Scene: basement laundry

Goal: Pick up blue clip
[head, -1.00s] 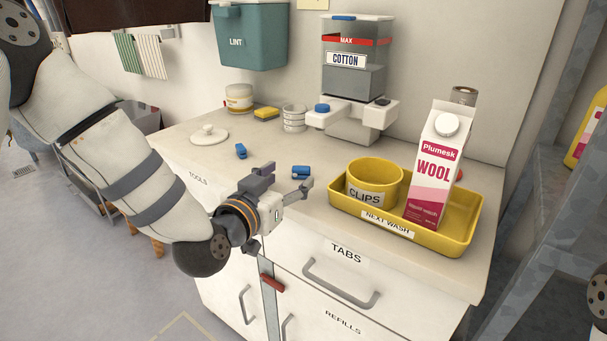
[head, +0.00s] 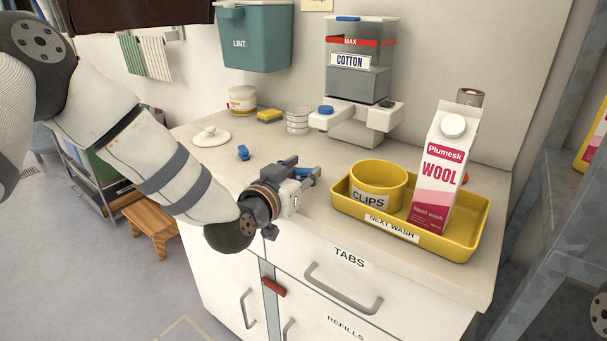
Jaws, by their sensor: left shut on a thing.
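My left gripper (head: 306,174) is over the white counter, left of the yellow tray, and shut on a blue clip (head: 302,171). The clip is partly hidden between the fingers, and I cannot tell whether it still touches the counter. My right gripper is out of view.
The yellow tray (head: 455,247) holds the yellow CLIPS tub (head: 386,181) and a WOOL carton (head: 443,165). The counter's front left is clear.

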